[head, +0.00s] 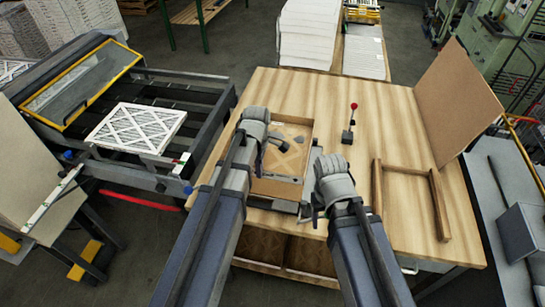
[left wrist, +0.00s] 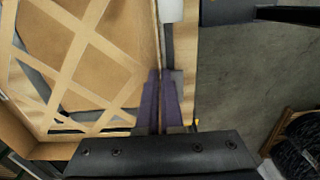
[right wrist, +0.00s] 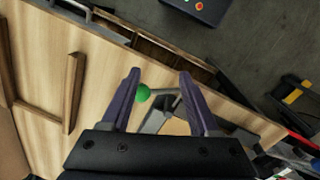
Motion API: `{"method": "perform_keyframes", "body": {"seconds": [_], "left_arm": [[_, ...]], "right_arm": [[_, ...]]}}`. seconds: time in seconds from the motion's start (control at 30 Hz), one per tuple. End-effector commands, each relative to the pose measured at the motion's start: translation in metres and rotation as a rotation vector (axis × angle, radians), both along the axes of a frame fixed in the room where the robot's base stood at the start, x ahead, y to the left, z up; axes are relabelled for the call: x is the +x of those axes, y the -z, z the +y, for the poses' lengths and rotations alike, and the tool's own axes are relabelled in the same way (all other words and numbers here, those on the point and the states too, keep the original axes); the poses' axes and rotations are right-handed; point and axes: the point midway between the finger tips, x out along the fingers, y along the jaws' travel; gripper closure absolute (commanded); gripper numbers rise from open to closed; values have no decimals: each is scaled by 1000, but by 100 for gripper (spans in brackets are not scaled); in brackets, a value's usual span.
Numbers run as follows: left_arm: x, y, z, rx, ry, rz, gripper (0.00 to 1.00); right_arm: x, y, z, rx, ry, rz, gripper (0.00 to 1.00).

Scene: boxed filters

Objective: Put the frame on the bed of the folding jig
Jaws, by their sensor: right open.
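The tan cardboard frame (head: 291,134) lies over the bed of the folding jig at the table's middle. Its lattice face (left wrist: 75,45) and upright edge show in the left wrist view. My left gripper (left wrist: 160,98) is shut on that edge; its hand (head: 257,122) covers the frame's left side in the head view. The folding jig (head: 275,204) shows grey metal parts around the frame. I cannot tell whether the frame rests flat on the bed. My right gripper (right wrist: 165,85) is open beside the jig, with a green knob (right wrist: 142,93) between or beyond its fingers, not gripped.
A U-shaped wooden fence (head: 438,205) and an upright brown board (head: 452,100) are at right. A white pleated filter (head: 138,127) lies on the conveyor (head: 190,95) at left. The table's back is clear.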

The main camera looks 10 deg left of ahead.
Motion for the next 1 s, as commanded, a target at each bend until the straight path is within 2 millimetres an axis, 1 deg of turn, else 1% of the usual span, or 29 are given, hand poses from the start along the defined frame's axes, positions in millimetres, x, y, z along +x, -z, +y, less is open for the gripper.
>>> {"method": "perform_keyframes", "body": {"seconds": [0.17,0.27,0.37,0.6,0.7,0.9,1.0], "left_arm": [[0,1,0,0,0,0,100],[0,7,0,0,0,0,100],[0,18,0,0,0,0,100],[0,55,0,0,0,0,100],[0,64,0,0,0,0,100],[0,63,0,0,0,0,100],[0,69,0,0,0,0,100]], "right_arm": [[0,1,0,0,0,0,38],[0,7,0,0,0,0,38],[0,18,0,0,1,-1,38],[0,55,0,1,2,-2,38],[0,64,0,0,0,-2,38],[0,64,0,0,-1,-2,38],[0,70,0,0,-2,-2,38]]}}
